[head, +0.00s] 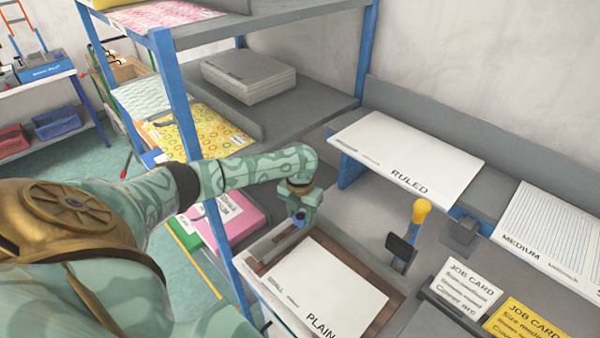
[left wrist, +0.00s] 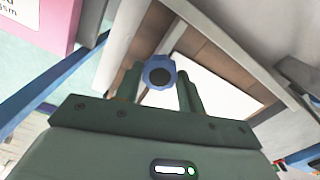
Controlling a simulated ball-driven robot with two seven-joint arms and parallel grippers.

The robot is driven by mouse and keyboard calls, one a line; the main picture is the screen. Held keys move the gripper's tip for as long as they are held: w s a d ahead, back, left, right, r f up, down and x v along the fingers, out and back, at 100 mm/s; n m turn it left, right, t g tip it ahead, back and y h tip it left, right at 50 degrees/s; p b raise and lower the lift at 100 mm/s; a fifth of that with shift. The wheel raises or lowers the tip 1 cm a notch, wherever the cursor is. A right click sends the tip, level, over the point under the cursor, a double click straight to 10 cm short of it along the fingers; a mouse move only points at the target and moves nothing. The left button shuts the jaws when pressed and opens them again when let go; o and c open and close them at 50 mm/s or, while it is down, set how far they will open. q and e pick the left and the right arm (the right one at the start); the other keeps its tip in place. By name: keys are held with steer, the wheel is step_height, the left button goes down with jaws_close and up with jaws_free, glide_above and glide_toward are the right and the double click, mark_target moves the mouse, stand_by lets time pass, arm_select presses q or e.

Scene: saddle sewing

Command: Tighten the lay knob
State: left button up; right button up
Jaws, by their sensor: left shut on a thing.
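The lay knob, a blue scalloped knob with a dark centre (left wrist: 159,73), sits between the two fingers of my left gripper (left wrist: 158,88) in the left wrist view. The gripper is shut on it. In the head view my left gripper (head: 301,205) points down at the back left edge of the wooden tray (head: 378,326) holding the PLAIN sheets (head: 325,285). There the knob is mostly hidden by the fingers. My right gripper is in neither view.
A blue-posted shelf rack (head: 180,95) with paper stacks stands close behind my left arm. The RULED stack (head: 410,155) lies on a raised shelf at the back. A yellow-topped lever (head: 421,212) stands right of the tray, near the job cards (head: 467,285).

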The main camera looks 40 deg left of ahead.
mark_target(300, 216)
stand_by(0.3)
arm_select(q)
steer(key=o, duration=1)
step_height(300, 216, up, 16)
steer(key=p, duration=0.3)
steer(key=shift+r, duration=0.2)
steer(key=shift+f, duration=0.1)
